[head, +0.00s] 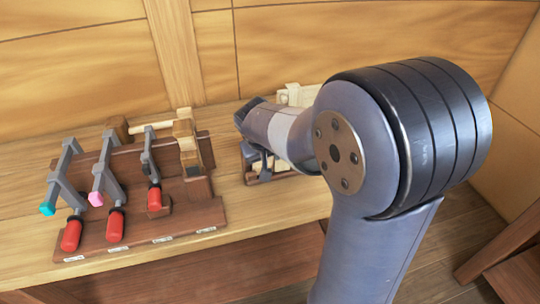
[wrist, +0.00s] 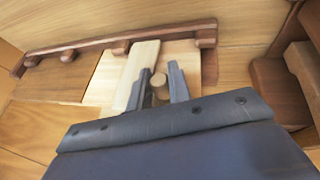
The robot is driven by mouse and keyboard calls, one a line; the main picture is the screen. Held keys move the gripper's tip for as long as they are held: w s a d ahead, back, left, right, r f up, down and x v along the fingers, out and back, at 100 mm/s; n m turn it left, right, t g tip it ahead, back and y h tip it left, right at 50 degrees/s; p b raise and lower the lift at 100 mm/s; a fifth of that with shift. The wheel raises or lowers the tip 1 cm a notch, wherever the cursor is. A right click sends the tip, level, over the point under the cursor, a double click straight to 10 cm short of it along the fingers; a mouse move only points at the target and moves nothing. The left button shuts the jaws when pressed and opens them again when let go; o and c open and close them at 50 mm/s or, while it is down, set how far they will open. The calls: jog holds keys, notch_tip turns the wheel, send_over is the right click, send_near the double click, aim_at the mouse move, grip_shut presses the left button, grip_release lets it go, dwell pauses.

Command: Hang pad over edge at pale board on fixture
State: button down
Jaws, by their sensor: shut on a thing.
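In the wrist view my gripper (wrist: 160,72) points at the fixture, its two grey fingers on either side of a round wooden piece (wrist: 159,90). It is shut on this piece; whether the piece belongs to the pad I cannot tell. A pale board (wrist: 136,77) lies just left of the fingers, beneath a dark rail (wrist: 85,50) with small blocks. In the head view my gripper (head: 258,160) is low over the bench and mostly behind my arm. A pale part of the fixture (head: 295,95) shows just beyond it. The pad is not clearly seen.
A dark wooden rack (head: 140,238) on the left of the bench holds several clamps with red handles (head: 71,234). A wooden mallet (head: 150,127) lies behind them. The plank wall (head: 330,45) closes the back. Bare bench (head: 285,210) shows in front of my gripper.

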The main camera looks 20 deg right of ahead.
jog(key=shift+f+b, duration=0.25)
jog(key=shift+b, duration=0.05)
jog(key=c, duration=1.2)
grip_release()
jog(key=shift+c, duration=0.2)
jog(key=v, duration=1.1)
jog(key=shift+f, duration=0.1)
jog(key=x, duration=1)
jog(key=shift+w+d+f, duration=0.1)
jog(key=shift+w+f, duration=0.05)
jog(key=shift+f, duration=0.2)
jog(key=shift+r+p, duration=0.25)
jog(key=shift+p, duration=0.05)
jog(key=shift+f+b, duration=0.15)
jog(key=shift+b, duration=0.15)
